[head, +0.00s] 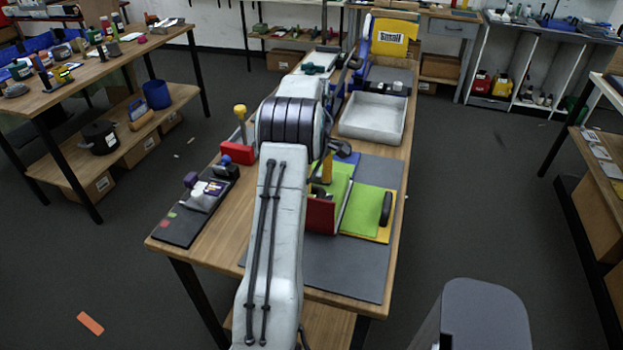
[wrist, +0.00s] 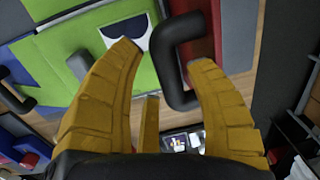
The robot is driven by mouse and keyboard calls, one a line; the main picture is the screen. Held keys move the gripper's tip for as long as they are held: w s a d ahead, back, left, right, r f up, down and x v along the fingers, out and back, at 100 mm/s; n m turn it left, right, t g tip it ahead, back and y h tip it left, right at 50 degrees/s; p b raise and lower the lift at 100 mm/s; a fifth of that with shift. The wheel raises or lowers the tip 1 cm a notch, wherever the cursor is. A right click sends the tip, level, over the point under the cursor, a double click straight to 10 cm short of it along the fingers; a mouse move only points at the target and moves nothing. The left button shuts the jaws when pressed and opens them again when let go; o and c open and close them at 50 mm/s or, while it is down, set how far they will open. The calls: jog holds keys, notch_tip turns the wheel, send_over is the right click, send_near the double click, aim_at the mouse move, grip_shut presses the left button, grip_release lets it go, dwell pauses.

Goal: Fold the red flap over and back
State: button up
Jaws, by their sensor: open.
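The red flap (head: 320,217) is partly hidden behind my arm in the head view; it looks raised, with its dark red face toward the camera. In the wrist view a red strip (wrist: 239,45) shows at the top right, beside a black bent handle (wrist: 170,65). My gripper (wrist: 165,55) is open, its yellow fingers pointing at this handle, which lies between the fingertips in the picture. I cannot tell whether they touch it. In the head view a yellow finger of my gripper (head: 327,167) shows above the flap.
Green panels (head: 367,209) lie right of the flap, one with another black handle (head: 386,208), on a grey mat (head: 345,268). A grey tray (head: 374,117) stands behind. A red block (head: 238,153) and a dark board with small items (head: 190,215) are at the left. The mat's front is clear.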

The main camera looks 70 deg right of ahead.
jog(key=shift+a+f+p, duration=0.1)
jog(key=shift+f+p, duration=0.9)
jog(key=shift+f, duration=0.05)
jog(key=shift+o, duration=0.4)
grip_shut()
jog(key=shift+f, duration=0.1)
